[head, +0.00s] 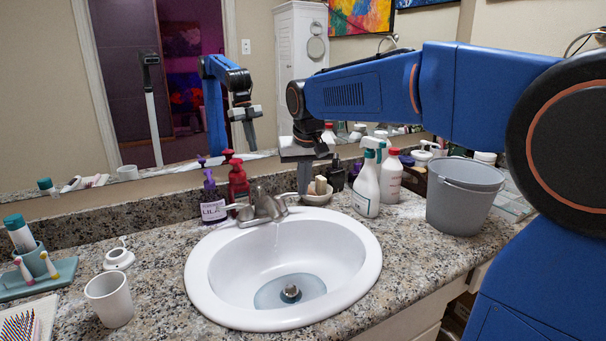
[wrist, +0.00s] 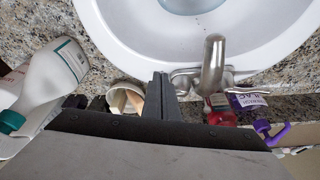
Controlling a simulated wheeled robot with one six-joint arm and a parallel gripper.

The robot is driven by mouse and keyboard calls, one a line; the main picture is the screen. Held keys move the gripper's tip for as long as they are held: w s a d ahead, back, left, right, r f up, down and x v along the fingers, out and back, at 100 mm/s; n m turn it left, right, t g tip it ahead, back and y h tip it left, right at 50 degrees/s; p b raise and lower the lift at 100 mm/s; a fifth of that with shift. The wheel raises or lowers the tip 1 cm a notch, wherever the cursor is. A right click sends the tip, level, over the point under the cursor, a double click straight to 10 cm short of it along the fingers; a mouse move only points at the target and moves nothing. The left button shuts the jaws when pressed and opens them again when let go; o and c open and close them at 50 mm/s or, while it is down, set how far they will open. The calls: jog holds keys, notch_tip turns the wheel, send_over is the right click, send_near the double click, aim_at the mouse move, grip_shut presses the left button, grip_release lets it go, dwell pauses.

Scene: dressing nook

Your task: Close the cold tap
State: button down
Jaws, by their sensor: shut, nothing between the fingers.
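The metal faucet (head: 262,206) stands on the back rim of the white sink (head: 200,270), with a lever on each side of its spout. The right lever (head: 287,197) points right; the left lever (head: 234,207) points left. I see no hot or cold mark. A thin stream seems to fall from the spout. My gripper (head: 304,188) is shut and empty, pointing down just behind the right lever. In the wrist view my gripper's fingers (wrist: 160,88) are together beside the lever (wrist: 182,76), left of the spout (wrist: 213,62); whether they touch it I cannot tell.
A small bowl (head: 316,199) with soap stands close right of my gripper. Purple (head: 212,200) and red (head: 238,182) bottles stand left behind the faucet. White bottles (head: 366,190) and a grey bucket (head: 463,200) are to the right. The mirror (head: 130,100) is behind.

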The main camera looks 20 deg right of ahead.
jog(key=shift+w+d+f, duration=0.1)
jog(key=shift+w+f, duration=0.75)
jog(key=shift+w, duration=0.35)
jog(key=shift+w+d+f, duration=0.1)
jog(key=shift+w+f, duration=0.75)
jog(key=shift+w, duration=0.3)
jog(key=shift+w+d+n, duration=0.3)
jog(key=shift+w+n, duration=0.25)
jog(key=shift+n, duration=0.35)
jog(key=shift+w+d+y, duration=0.1)
jog(key=shift+w+y, duration=0.2)
jog(key=shift+w, duration=0.1)
